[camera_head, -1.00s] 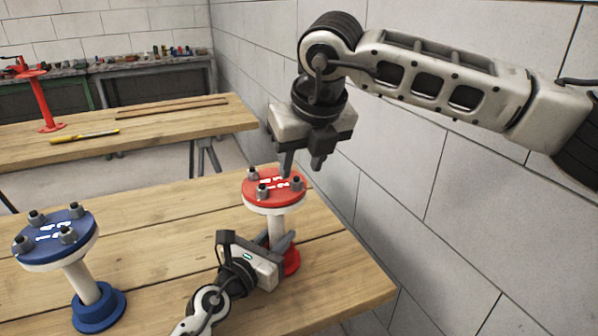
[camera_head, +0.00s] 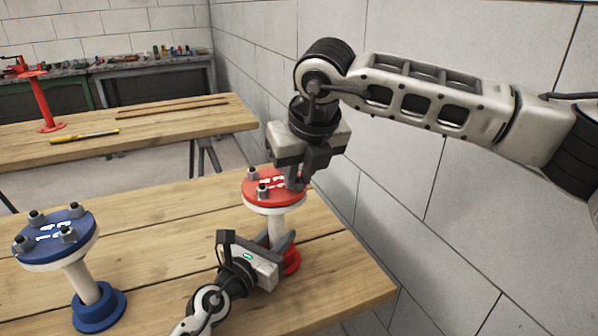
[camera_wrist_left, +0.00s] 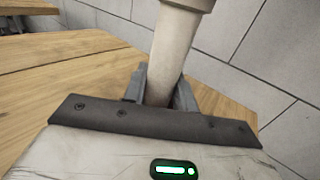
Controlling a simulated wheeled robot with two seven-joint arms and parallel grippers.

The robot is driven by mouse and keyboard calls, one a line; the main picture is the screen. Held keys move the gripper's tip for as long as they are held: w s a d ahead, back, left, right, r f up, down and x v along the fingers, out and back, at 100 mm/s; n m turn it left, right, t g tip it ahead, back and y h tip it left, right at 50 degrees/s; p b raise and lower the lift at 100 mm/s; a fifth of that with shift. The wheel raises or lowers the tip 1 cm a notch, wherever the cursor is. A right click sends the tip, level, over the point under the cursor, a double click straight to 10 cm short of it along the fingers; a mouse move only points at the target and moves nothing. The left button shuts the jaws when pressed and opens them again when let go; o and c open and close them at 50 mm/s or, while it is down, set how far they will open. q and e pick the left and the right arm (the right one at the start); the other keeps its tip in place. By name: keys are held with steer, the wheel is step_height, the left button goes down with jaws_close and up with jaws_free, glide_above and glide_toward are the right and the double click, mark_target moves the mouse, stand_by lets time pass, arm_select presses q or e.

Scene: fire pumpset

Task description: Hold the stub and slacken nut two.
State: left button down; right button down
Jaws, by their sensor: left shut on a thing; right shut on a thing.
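The stub (camera_head: 278,227) is an upright white pipe with a red top flange and a red foot on the wooden bench. My left gripper (camera_head: 277,243) is shut on the pipe below the flange. In the left wrist view the pipe (camera_wrist_left: 171,50) passes between both fingers. The red flange (camera_head: 258,201) carries dark nuts and white numbers, too small to read surely. Two nuts (camera_head: 263,189) show at its left and front. My right gripper (camera_head: 296,181) points down at the flange's right side, shut on a nut that its fingers hide.
A second stub with a blue flange (camera_head: 55,240) and several nuts stands at the left of the bench (camera_head: 165,230). A block wall (camera_head: 400,210) runs along the right. Another bench (camera_head: 150,126) behind holds a yellow tool (camera_head: 85,136) and a red stand (camera_head: 45,105).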

arm_select(q)
steer(key=shift+r, duration=0.2)
arm_select(e)
steer(key=shift+n, duration=0.3)
steer(key=n, duration=0.2)
steer(key=n+g+y, duration=0.1)
steer(key=n+y, duration=0.1)
steer(key=n, duration=0.1)
steer(key=shift+w+d+n, duration=0.2)
steer(key=shift+d+n, duration=0.05)
steer(key=shift+n, duration=0.05)
steer(key=n+g, duration=0.1)
steer(key=n, duration=0.1)
steer(key=n+g+y, duration=0.1)
steer(key=n, duration=0.2)
steer(key=shift+w+d+n, duration=0.1)
steer(key=shift+w+n, duration=0.1)
steer(key=shift+n, duration=0.1)
steer(key=shift+r, duration=0.1)
steer(key=c, duration=1.3)
jaws_free()
steer(key=shift+c, duration=0.2)
steer(key=w+v, duration=0.1)
steer(key=v, duration=1.1)
steer(key=shift+s, duration=0.2)
